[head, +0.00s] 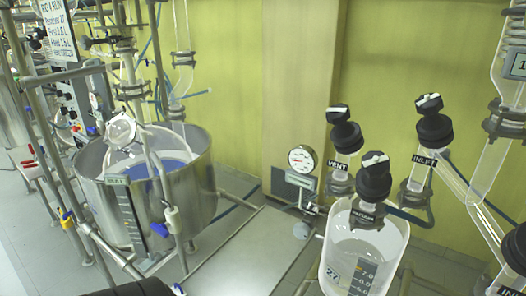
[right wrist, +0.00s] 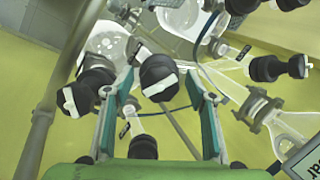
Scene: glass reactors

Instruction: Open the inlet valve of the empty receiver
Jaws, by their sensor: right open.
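A clear glass receiver (head: 362,250) marked 27 stands at the lower right of the head view; I cannot tell whether it holds liquid. Its black inlet valve (head: 434,128), labelled INLET, rises at its right, with a white bar on its cap. The vent valve (head: 346,137) is at its back left, and a third black valve (head: 374,181) stands in front. In the right wrist view my right gripper (right wrist: 158,80) is open, its teal fingers apart. A black knob with a white bar (right wrist: 159,77) shows between them; I cannot tell which valve it is. My left gripper is not in view.
Another INLET label (head: 510,291) shows at the lower right edge beside glass tubing (head: 490,170). A round gauge (head: 302,158) stands left of the receiver. A steel bath (head: 190,190) with a glass flask is at left. In the right wrist view, several black knobs and glass tubes crowd the fingers.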

